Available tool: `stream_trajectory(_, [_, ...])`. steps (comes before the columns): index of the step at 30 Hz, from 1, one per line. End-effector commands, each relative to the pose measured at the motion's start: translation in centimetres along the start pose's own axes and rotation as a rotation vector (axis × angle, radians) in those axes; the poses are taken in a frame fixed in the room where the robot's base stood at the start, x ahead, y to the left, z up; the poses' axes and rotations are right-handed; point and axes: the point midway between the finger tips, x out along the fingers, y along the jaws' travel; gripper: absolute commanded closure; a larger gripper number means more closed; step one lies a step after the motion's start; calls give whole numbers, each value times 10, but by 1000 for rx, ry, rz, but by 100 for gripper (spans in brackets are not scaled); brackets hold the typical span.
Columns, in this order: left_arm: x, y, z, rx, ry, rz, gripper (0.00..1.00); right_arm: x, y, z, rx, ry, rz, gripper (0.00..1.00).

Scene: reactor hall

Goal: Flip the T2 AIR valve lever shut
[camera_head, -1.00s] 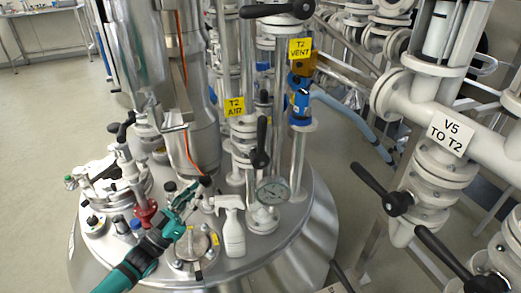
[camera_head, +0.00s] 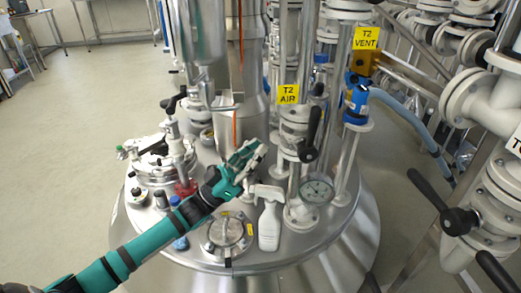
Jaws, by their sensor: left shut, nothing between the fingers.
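The yellow T2 AIR label (camera_head: 287,94) hangs on a vertical pipe above the vessel lid. The black valve lever (camera_head: 313,128) stands just right of and below it, roughly upright with a slight tilt, on a white flanged valve body (camera_head: 294,130). My left gripper (camera_head: 252,156) is green and grey, shut and empty. It is above the lid, left of and a little lower than the lever, with a visible gap between them. My right gripper is not in view.
A white spray bottle (camera_head: 269,222) stands on the lid just below my left gripper. A pressure gauge (camera_head: 317,191) sits below the lever. The T2 VENT label (camera_head: 366,38) and blue valve (camera_head: 357,103) are to the right. A steel column (camera_head: 241,100) rises behind the gripper.

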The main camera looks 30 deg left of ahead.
Motion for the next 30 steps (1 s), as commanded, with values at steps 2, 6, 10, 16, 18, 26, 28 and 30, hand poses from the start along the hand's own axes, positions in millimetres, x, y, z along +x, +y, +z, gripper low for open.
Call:
stream_trajectory(2, [19, 1, -2, 1, 6, 4, 100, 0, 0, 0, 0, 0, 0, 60])
stream_trajectory(6, [50, 1, -2, 0, 5, 3, 100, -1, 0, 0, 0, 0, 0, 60])
stream_trajectory(10, [76, 1, -1, 1, 5, 3, 100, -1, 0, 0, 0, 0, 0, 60])
stream_trajectory(16, [92, 0, 22, -1, 2, 0, 100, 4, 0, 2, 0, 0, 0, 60])
stream_trajectory(18, [96, 0, 25, 0, 1, 0, 100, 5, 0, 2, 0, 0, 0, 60])
stream_trajectory(26, [99, 0, 29, 0, -2, 0, 100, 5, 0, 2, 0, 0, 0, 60])
stream_trajectory(28, [99, 0, 29, 0, -1, 0, 100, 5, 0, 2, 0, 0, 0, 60])
stream_trajectory(30, [99, 0, 29, 0, -1, 0, 100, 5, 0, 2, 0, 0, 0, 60])
